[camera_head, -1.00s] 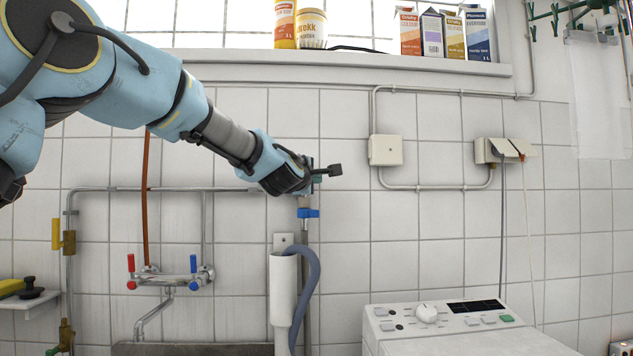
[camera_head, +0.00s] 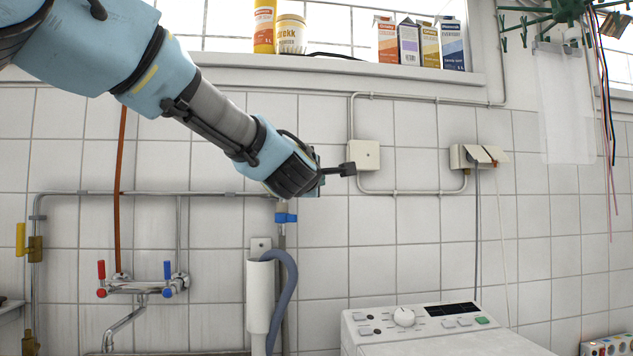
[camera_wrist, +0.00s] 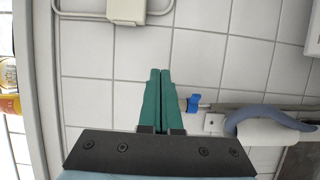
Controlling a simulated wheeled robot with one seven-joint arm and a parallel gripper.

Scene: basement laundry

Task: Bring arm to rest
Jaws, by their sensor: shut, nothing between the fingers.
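My arm reaches in from the upper left in the head view and ends in front of the white tiled wall (camera_head: 400,240). My gripper (camera_wrist: 159,72) shows in the wrist view as two green fingers pressed together along their length, with nothing between them. In the head view the fingers are hidden behind the dark wrist end of the arm. The wrist end overlaps the top of the pipe with the blue valve (camera_head: 286,217); I cannot tell the gap to the wall.
A mixer tap (camera_head: 140,286), a grey hose (camera_head: 290,275) and a white washing machine (camera_head: 430,335) are below. A junction box (camera_head: 364,155) is right of the wrist.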

